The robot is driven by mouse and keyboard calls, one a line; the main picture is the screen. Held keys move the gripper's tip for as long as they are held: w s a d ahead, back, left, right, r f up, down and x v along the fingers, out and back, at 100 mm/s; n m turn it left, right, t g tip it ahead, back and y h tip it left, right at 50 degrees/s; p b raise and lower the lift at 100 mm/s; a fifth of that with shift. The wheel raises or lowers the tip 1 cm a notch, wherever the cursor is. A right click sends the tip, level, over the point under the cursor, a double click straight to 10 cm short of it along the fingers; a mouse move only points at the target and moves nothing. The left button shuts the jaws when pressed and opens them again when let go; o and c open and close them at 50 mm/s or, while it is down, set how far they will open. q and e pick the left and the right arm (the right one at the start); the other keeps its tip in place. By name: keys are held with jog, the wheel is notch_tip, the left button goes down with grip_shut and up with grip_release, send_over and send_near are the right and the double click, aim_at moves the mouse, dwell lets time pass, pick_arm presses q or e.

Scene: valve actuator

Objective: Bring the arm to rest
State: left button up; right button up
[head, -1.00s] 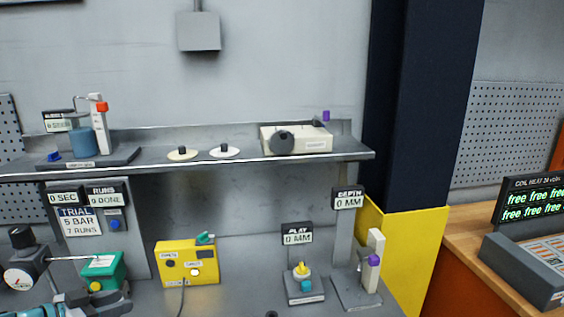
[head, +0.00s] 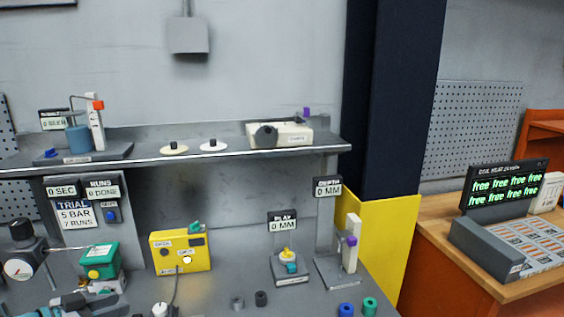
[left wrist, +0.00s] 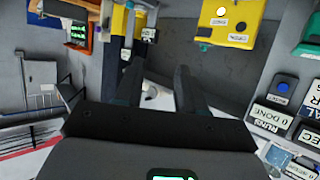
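My left gripper (head: 92,303) shows in part at the bottom left of the head view, low over the bench in front of the green box (head: 98,261). In the left wrist view its two dark fingers (left wrist: 156,88) stand apart with nothing between them, so it is open and empty. The wrist view is turned upside down, with a yellow box (left wrist: 228,20) near its top. My right gripper is in neither view.
A round gauge (head: 20,268) stands left of the green box. The yellow box (head: 180,252), play stand (head: 290,267) and depth stand (head: 338,268) stand along the bench. A shelf (head: 220,160) overhangs the back.

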pick_arm(q)
jog(key=s+d+f+n+g+h+b, duration=0.25)
jog(key=d+f+n, duration=0.35)
jog(key=d+f, duration=1.75)
jog(key=s+d+f+n+g+y, duration=0.25)
jog(key=s+d+f+g, duration=0.2)
jog(key=s+f, duration=0.4)
jog(key=s+a+f+g+y, duration=0.1)
jog(key=s+f+g, duration=0.1)
jog(key=s, duration=0.5)
jog(key=s+f+g+y, duration=0.2)
jog(key=s+f, duration=0.1)
jog(key=s, duration=0.4)
jog(key=shift+s+a+b, duration=0.35)
jog(key=shift+a+b, duration=0.05)
jog(key=shift+b, duration=0.05)
jog(key=shift+w, duration=0.1)
